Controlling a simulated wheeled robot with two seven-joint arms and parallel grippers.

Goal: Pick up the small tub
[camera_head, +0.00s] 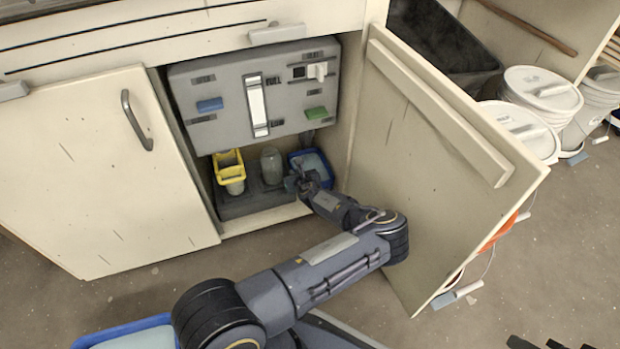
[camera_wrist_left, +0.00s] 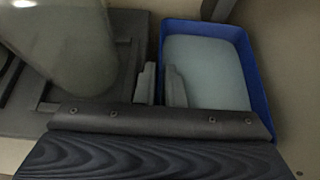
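The small tub (camera_head: 325,163) is a blue open tub with pale blue-grey contents, inside the open cabinet at the right of its floor. It also shows in the left wrist view (camera_wrist_left: 257,95), upper right. My left gripper (camera_head: 298,181) reaches into the cabinet at the tub's near left side. In the left wrist view its two grey fingers (camera_wrist_left: 161,86) straddle the tub's left wall, with only a narrow gap between them, closed on that wall. The tub looks upright. Its near wall is hidden by my gripper. My right gripper is not seen.
A glass jar (camera_head: 271,166) and a yellow caddy (camera_head: 228,165) stand left of the tub on a dark platform. A grey panel (camera_head: 215,85) hangs above. The open cabinet door (camera_head: 420,170) stands to the right. Another blue tub (camera_head: 90,341) is at the bottom left. White buckets (camera_head: 540,90) stand right.

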